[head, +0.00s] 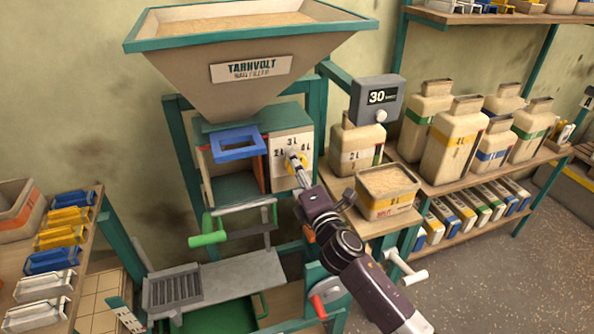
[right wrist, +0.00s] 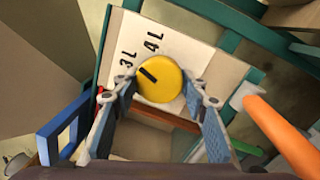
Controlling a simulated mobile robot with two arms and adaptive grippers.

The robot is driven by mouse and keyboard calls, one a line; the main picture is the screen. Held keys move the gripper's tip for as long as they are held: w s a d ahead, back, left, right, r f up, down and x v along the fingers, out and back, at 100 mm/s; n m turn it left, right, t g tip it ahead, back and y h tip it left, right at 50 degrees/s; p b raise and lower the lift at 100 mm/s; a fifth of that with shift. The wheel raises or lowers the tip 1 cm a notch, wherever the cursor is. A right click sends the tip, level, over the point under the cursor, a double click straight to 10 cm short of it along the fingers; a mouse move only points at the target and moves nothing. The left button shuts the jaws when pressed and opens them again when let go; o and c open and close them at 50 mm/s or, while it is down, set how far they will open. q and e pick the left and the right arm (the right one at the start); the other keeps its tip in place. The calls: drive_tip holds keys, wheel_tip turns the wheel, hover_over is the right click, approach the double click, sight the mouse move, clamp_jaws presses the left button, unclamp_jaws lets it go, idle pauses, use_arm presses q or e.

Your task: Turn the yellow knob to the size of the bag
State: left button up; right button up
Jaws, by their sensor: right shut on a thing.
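The yellow knob (head: 297,168) sits on the white dial plate (head: 304,143) of the bag filler, with 2L, 3L and 4L around it. In the right wrist view the knob (right wrist: 160,82) shows a black pointer mark aimed up-left, about at the 3L print. My right gripper (head: 293,158) is shut on the knob, with one finger on either side in the right wrist view (right wrist: 162,98). A cream bag (head: 355,150) with a yellow band and print like 2L stands right of the filler. My left gripper is not in view.
An open grain-filled container (head: 388,190) stands in front of the cream bag; its size print is unclear. A blue frame (head: 236,145) sits under the hopper (head: 250,60). A green-handled lever (head: 208,232) and a display reading 30 (head: 377,97) are nearby.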

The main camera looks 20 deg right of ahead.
drive_tip(key=m, duration=0.4)
drive_tip(key=shift+h, duration=0.3)
drive_tip(key=shift+m, duration=2.4)
drive_tip(key=o, duration=1.2)
drive_tip(key=shift+s, duration=0.1)
drive_tip(key=s, duration=1.1)
drive_tip(key=shift+s+f, duration=0.4)
